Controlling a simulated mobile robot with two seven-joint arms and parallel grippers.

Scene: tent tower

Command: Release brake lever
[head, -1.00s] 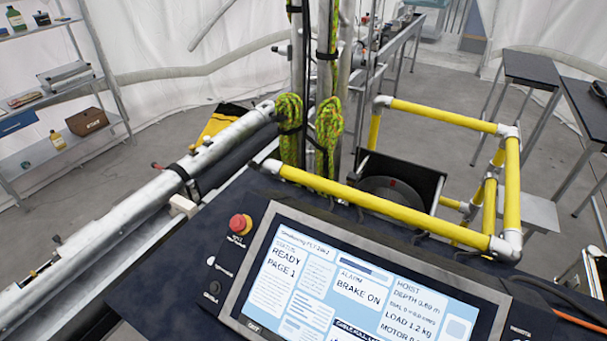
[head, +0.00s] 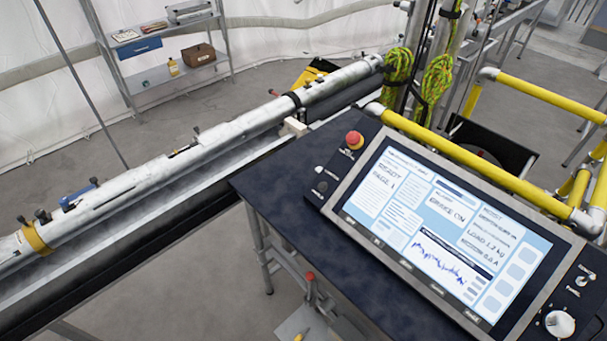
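The control console screen (head: 445,225) shows a blurred line that reads like "BRAKE ON". A red-tipped upright handle (head: 310,288) stands below the console table's front edge, by a light plate; I cannot tell for sure whether it is the brake lever. A smaller red-tipped part (head: 273,93) shows behind the long metal tube. Neither of my grippers is in view, and nothing is seen touching these parts.
The dark console table (head: 275,185) carries a red stop button (head: 354,140) and a white knob (head: 560,323). A long silver tube (head: 215,140) lies in a trough at left. Yellow railings (head: 470,160) and green rope (head: 398,75) stand behind. Grey floor is open at lower left.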

